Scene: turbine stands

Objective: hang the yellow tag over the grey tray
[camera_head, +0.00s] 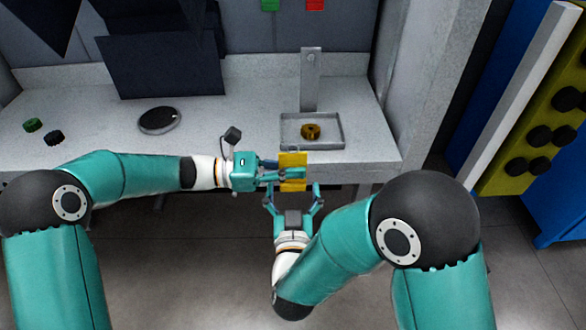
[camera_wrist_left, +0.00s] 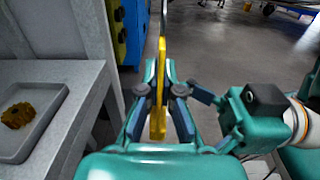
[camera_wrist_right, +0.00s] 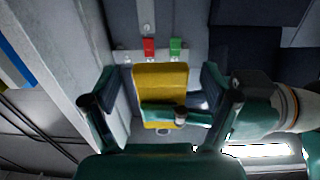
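The yellow tag (camera_head: 292,171) is a flat plate in front of the bench edge, below the grey tray (camera_head: 334,142). My left gripper (camera_head: 272,175) is shut on it from the left. In the left wrist view the tag (camera_wrist_left: 158,95) is edge-on between the fingers. My right gripper (camera_head: 293,190) is open just below the tag. In the right wrist view its fingers stand apart on either side of the tag (camera_wrist_right: 161,80), and a left finger crosses the tag's lower part. The tray lies on the bench with a brass-coloured part (camera_head: 311,131) inside.
A metal upright (camera_head: 311,80) with a small round feature near its top stands behind the tray. Green (camera_head: 270,4) and red (camera_head: 315,4) tags hang on the back panel. A dark screen (camera_head: 160,66) and black disc (camera_head: 159,120) are left. A grey pillar (camera_head: 425,85) stands right.

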